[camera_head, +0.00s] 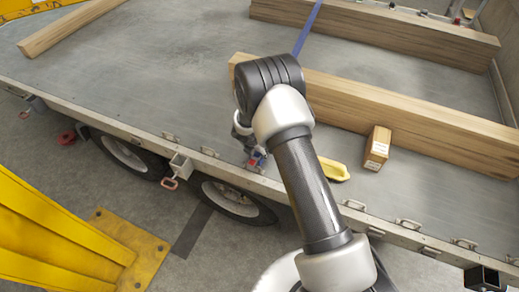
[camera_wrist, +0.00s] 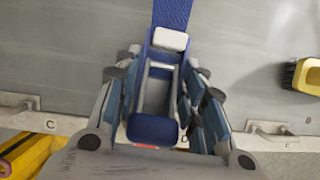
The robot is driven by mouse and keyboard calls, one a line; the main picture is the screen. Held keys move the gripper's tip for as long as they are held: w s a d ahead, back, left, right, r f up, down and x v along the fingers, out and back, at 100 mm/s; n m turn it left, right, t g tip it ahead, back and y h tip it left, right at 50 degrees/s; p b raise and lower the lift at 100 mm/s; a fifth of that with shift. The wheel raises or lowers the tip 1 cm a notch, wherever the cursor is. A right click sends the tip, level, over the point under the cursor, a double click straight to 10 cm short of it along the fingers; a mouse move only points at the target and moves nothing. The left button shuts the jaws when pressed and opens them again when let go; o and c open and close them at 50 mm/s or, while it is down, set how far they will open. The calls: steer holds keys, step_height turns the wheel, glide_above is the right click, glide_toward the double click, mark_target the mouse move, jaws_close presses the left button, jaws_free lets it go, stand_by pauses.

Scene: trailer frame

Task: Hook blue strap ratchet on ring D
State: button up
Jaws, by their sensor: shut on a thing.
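My gripper (camera_wrist: 160,122) is shut on the blue strap ratchet (camera_wrist: 155,130), with a finger on each side of it. The blue strap (camera_wrist: 173,14) runs up and away from the ratchet in the wrist view. In the head view the strap (camera_head: 307,28) crosses the far deck, and a bit of the ratchet (camera_head: 258,158) shows near the trailer's side rail. The label of ring D (camera_wrist: 184,138) shows just right of the ratchet's near end. The ring itself and the ratchet's hook are hidden behind the ratchet and gripper, so I cannot tell whether they touch.
Ring C (camera_wrist: 30,104) lies left and ring E (camera_wrist: 270,130) right along the rail. A yellow object (camera_head: 333,170) and a short wooden block (camera_head: 377,148) lie on the deck. Long timber beams (camera_head: 420,110) lie behind. A yellow structure (camera_head: 60,240) stands beside the trailer.

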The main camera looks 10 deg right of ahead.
stand_by(0.3)
steer(key=o, duration=1.4)
steer(key=shift+f, duration=0.1)
